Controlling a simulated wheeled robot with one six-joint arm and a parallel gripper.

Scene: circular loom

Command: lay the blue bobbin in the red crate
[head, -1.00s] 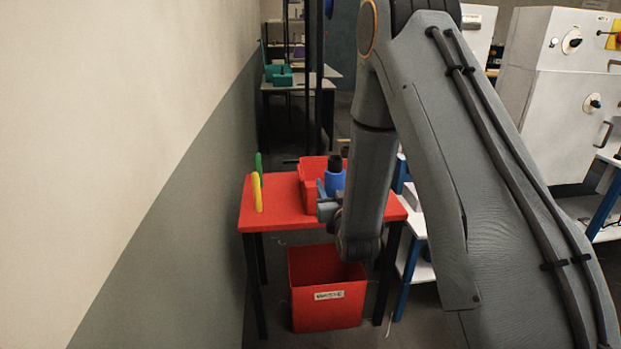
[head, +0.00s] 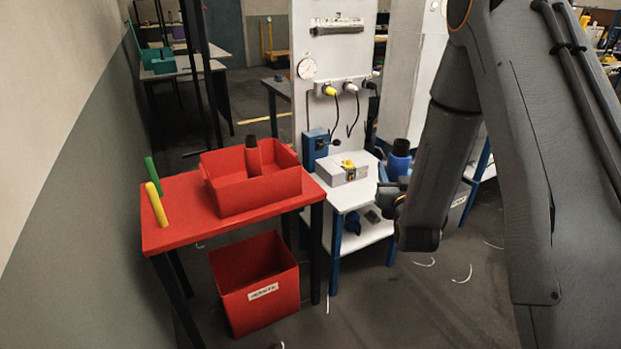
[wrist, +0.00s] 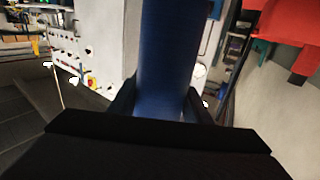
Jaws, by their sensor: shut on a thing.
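The blue bobbin (head: 399,162) stands upright with a dark top, held in the air to the right of the red table in the head view. My gripper (head: 392,192) is shut on it, partly hidden behind my arm. The bobbin (wrist: 168,55) fills the middle of the wrist view, between the two fingers (wrist: 160,105). The red crate (head: 258,197) is an open box on the red table, left of my gripper and apart from it. A red bobbin with a dark top (head: 253,158) stands up inside the crate.
The red table (head: 190,222) also bears a green rod (head: 153,175) and a yellow rod (head: 156,204). A red bin (head: 255,290) with a label stands on the floor below. A white bench (head: 348,196) with a grey box (head: 341,174) lies between the table and my gripper.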

